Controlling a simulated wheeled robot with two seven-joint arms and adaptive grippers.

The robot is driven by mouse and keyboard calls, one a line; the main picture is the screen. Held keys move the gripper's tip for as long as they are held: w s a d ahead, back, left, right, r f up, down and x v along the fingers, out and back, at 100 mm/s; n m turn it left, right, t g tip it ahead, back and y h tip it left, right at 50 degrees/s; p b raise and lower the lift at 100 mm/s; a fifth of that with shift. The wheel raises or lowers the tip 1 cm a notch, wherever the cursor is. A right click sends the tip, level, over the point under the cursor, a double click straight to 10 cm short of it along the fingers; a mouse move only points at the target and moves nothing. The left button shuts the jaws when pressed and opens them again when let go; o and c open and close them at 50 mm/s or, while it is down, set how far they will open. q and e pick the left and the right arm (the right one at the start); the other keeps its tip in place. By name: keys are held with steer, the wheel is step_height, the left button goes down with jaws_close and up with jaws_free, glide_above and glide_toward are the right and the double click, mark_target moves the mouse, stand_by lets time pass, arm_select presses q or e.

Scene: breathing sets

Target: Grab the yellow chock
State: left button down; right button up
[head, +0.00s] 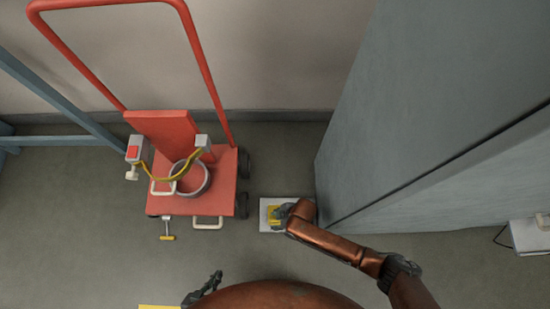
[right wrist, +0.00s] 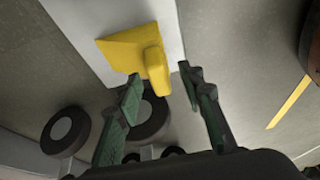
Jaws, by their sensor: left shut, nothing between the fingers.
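The yellow chock (head: 273,217) lies on a white plate (head: 265,202) on the floor, between the red cart and the grey cabinet. My right gripper (head: 284,213) is over the chock's right side and hides part of it. In the right wrist view, the chock (right wrist: 124,52) has a flat base and a raised grip. My right gripper (right wrist: 160,76) is open, with its fingertips near the two sides of the raised grip. A gap shows beside the right finger; contact on the left finger cannot be told. My left gripper (head: 214,278) is shut and empty at the bottom.
The red cart (head: 230,170) with wheels, a ring and a yellow strap stands left of the plate. A tall grey cabinet (head: 430,100) stands close on the right. Open floor (head: 110,240) lies at the left. A yellow strip (head: 158,307) shows at the bottom edge.

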steer(key=shift+a+f, duration=0.15)
steer(key=shift+f, duration=0.25)
steer(key=shift+c, duration=0.7)
jaws_close()
